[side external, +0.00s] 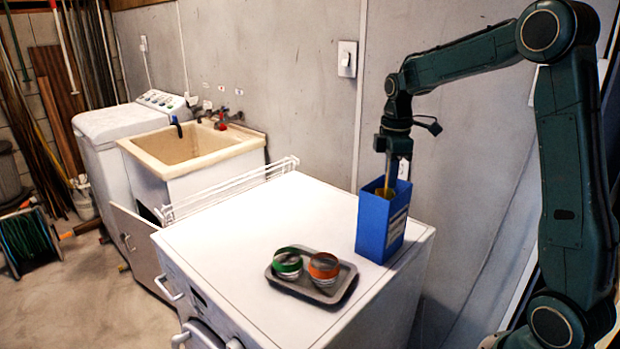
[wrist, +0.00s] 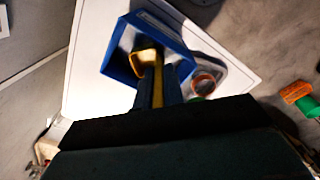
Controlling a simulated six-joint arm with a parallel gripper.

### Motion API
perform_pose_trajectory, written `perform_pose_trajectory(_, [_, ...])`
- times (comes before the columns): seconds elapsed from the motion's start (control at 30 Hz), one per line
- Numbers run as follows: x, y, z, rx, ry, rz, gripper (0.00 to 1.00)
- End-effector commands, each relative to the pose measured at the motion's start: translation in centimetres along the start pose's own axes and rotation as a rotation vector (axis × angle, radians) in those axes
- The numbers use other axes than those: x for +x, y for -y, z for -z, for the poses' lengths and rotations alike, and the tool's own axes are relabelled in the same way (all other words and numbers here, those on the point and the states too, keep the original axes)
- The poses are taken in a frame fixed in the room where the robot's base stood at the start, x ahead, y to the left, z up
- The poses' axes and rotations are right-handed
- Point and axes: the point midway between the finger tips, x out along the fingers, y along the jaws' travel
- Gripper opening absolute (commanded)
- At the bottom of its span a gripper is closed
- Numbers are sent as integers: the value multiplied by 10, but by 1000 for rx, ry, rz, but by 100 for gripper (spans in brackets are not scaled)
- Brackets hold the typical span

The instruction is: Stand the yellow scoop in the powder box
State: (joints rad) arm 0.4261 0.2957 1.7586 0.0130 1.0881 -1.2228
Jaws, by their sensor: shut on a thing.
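The blue powder box (side external: 382,222) stands upright and open-topped near the back right of the white machine top. The yellow scoop (side external: 388,191) is upright, its lower part inside the box mouth. My gripper (side external: 392,160) is above the box, shut on the scoop's handle. In the wrist view the scoop (wrist: 146,57) lies within the opening of the box (wrist: 118,68), and my gripper (wrist: 158,90) closes around its handle. I cannot tell whether the scoop touches the powder or the box floor.
A grey tray (side external: 326,294) holds a green-banded tin (side external: 287,264) and an orange-banded tin (side external: 323,268), in front of the box. A white wire rack (side external: 230,187) stands at the machine's back left edge. The left part of the white top (side external: 240,232) is clear.

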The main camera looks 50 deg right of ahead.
Motion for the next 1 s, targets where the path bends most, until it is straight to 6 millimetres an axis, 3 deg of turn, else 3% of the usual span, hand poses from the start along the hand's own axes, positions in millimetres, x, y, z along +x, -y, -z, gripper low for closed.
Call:
perform_pose_trajectory(0.33, [36,1,0,0,1,3,0])
perform_pose_trajectory(0.83, [43,0,0,0,1,2,0])
perform_pose_trajectory(0.87, [43,0,0,0,0,2,14])
perform_pose_trajectory(0.9, [42,0,0,0,0,1,19])
perform_pose_trajectory(1.0, [42,0,0,0,0,1,19])
